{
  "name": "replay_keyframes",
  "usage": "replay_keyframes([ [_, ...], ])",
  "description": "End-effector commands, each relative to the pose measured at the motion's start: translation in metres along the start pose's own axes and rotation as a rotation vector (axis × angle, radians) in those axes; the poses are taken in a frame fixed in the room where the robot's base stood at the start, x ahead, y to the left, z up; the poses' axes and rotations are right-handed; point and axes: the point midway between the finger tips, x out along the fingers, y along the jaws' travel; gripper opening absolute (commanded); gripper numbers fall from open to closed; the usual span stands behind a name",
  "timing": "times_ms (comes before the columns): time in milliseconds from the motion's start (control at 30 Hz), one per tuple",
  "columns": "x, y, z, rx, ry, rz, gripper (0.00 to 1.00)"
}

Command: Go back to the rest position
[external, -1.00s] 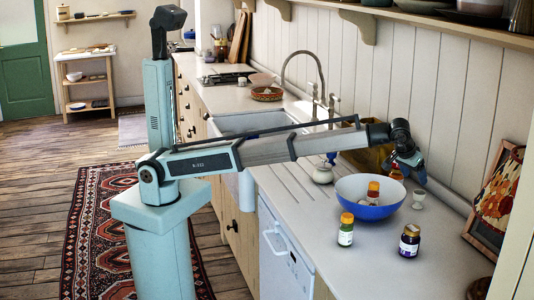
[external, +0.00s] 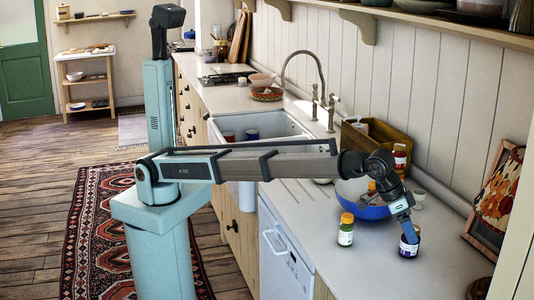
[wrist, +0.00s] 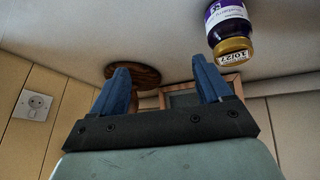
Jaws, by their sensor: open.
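My gripper (external: 408,236) is low over the front right part of the counter, fingers pointing down. In the wrist view its two blue fingers (wrist: 160,64) are spread with nothing between them. A dark jar with a purple and white label (external: 409,246) is close by the fingertips and partly covered by them in the external view. In the wrist view this jar (wrist: 228,22), with its gold lid, is off to the right, outside the fingers.
A blue bowl (external: 369,211) with a jar in it is partly behind my gripper. A red-labelled jar (external: 400,158) is at the wooden crate (external: 375,146). A framed picture (external: 494,205) leans on the wall.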

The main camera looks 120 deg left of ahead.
Motion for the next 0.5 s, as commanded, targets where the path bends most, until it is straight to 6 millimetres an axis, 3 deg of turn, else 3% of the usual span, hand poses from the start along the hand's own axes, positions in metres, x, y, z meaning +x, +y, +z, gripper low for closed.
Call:
replay_keyframes([
  [33,0.001,0.026,0.025,0.06,-0.018,0.031,0.78],
  [200,0.007,0.092,0.107,0.283,-0.089,0.12,0.78],
  [400,0.011,0.151,0.209,0.555,-0.168,0.226,0.78],
  [500,0.011,0.172,0.253,0.669,-0.198,0.274,0.78],
])
